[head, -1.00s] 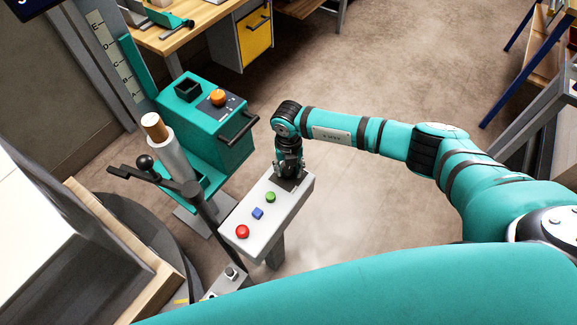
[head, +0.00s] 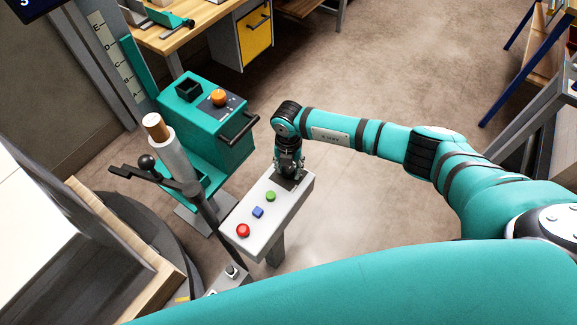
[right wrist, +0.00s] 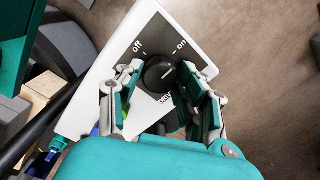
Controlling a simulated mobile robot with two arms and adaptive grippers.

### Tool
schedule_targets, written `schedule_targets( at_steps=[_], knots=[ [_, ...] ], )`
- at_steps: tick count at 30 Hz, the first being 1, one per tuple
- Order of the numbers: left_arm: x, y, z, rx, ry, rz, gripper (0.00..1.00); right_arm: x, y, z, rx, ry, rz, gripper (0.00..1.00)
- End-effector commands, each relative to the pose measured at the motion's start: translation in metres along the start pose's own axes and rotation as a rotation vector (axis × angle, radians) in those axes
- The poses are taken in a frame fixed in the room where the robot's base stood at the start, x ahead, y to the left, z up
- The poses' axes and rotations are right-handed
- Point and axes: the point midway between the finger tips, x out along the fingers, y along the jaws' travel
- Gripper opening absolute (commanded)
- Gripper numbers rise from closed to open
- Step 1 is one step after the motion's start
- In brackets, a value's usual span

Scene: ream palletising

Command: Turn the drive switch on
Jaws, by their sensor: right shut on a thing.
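The drive switch is a round black knob (right wrist: 159,74) on a dark plate marked "off" and "on" in the right wrist view. It sits at the far end of a white control panel (head: 262,226). My right gripper (head: 289,174) points down over that end and hides the knob in the head view. In the right wrist view its two fingers stand on either side of the knob, shut on it. I cannot tell clearly which label the knob points to. My left gripper is not in view.
The panel also bears a green button (head: 270,197), a blue button (head: 257,212) and a red button (head: 243,231). A teal machine (head: 207,128) with an orange knob (head: 218,97) stands to the left. A black-knobbed lever (head: 147,162) is near it. Open floor lies behind my right arm.

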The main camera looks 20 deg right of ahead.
Motion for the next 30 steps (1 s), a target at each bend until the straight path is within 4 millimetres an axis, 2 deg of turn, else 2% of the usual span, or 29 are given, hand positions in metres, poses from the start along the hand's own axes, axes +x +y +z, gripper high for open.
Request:
schedule_targets(
  at_steps=[2,3,8,16,20,23,30],
  knots=[
    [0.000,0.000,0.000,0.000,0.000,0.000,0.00,-0.001,0.000,0.002,0.003,-0.003,0.002,0.06],
    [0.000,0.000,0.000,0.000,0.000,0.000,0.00,-0.001,0.000,0.002,0.002,-0.003,0.002,0.39],
    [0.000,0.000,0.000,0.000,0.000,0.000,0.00,-0.001,0.000,0.001,0.001,-0.002,0.001,0.60],
    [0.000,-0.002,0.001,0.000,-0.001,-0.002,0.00,-0.001,0.000,0.001,0.000,-0.001,0.001,0.61],
    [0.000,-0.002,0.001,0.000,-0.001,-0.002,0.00,-0.010,0.000,0.002,-0.001,-0.002,0.001,0.61],
    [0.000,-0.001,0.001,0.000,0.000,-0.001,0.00,-0.026,0.000,0.001,-0.002,-0.004,0.003,0.61],
    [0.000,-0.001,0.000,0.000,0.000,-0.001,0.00,-0.078,0.000,0.002,-0.002,-0.004,0.003,0.61]
  ],
)
